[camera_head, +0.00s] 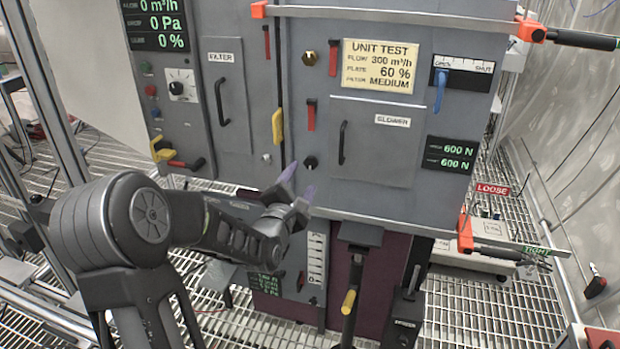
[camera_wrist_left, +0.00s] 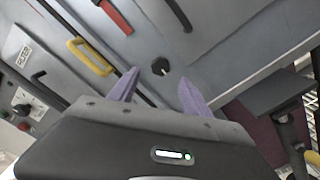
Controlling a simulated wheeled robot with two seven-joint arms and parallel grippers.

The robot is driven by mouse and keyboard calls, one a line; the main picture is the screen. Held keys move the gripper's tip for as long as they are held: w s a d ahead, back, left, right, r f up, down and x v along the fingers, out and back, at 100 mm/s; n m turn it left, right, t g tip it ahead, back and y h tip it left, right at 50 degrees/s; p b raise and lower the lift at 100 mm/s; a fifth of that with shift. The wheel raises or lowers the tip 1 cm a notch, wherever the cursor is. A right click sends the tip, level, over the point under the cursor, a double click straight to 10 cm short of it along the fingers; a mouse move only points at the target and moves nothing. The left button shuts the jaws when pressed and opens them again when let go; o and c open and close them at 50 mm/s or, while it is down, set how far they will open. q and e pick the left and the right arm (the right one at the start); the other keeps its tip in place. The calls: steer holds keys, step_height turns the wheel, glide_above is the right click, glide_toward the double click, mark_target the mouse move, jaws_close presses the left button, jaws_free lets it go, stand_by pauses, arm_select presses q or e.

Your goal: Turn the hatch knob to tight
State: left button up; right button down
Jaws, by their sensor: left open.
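A small round black knob (camera_head: 310,162) sits on the grey cabinet front, left of the blower hatch (camera_head: 375,150) and its black handle. It also shows in the left wrist view (camera_wrist_left: 160,67), ahead of and between my fingers. My left gripper (camera_head: 298,184) is open and empty, just below the knob, with its purple fingertips pointing at the panel. The fingers appear apart from the knob. The knob's pointer direction is too small to read. A red LOOSE label (camera_head: 493,189) and a green TIGHT label (camera_head: 537,250) show at the right. My right gripper is not in view.
A yellow handle (camera_head: 277,126) and a red lever (camera_head: 311,115) stick out near the knob. A filter door (camera_head: 228,95) is on the left. Orange clamps (camera_head: 465,235) stand at the cabinet's right edge. A lever with a yellow grip (camera_head: 348,302) stands below.

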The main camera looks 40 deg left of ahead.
mark_target(311, 164)
arm_select(q)
steer(key=shift+w, duration=0.15)
steer(key=x, duration=0.7)
steer(key=shift+w+a+p, duration=0.1)
steer(key=shift+w+p, duration=0.2)
steer(key=shift+p, duration=0.05)
jaws_close()
stand_by(0.5)
